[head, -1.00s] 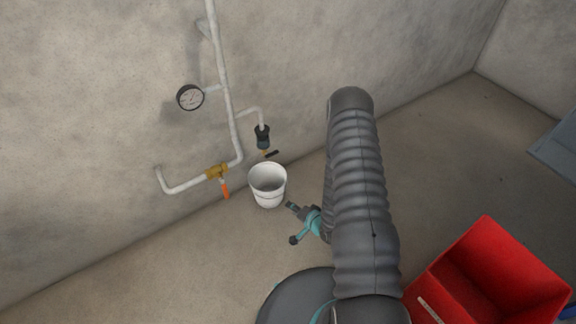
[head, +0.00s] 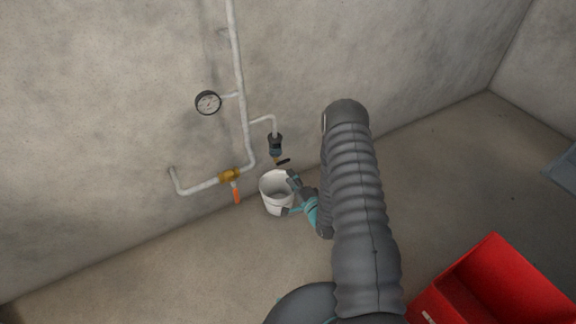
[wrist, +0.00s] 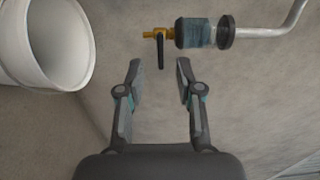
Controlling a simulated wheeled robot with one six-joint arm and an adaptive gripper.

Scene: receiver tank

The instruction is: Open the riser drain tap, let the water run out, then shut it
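The drain tap (head: 277,158) sits at the lower end of a short branch off the white riser pipe (head: 241,80). In the wrist view it has a brass body (wrist: 154,33) and a black lever (wrist: 161,52), joined to a dark-ended, bluish see-through section (wrist: 200,33). My gripper (wrist: 158,68) is open and empty. Its fingertips stand apart, short of the lever, which lies ahead between them. In the head view my gripper (head: 288,194) is beside the white bucket (head: 274,200), below and right of the tap. I cannot see any running water.
The bucket's open mouth also shows at the left of the wrist view (wrist: 50,45). A pressure gauge (head: 208,102) and a brass valve with an orange lever (head: 236,193) are on the pipework. A red crate (head: 480,262) stands at right.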

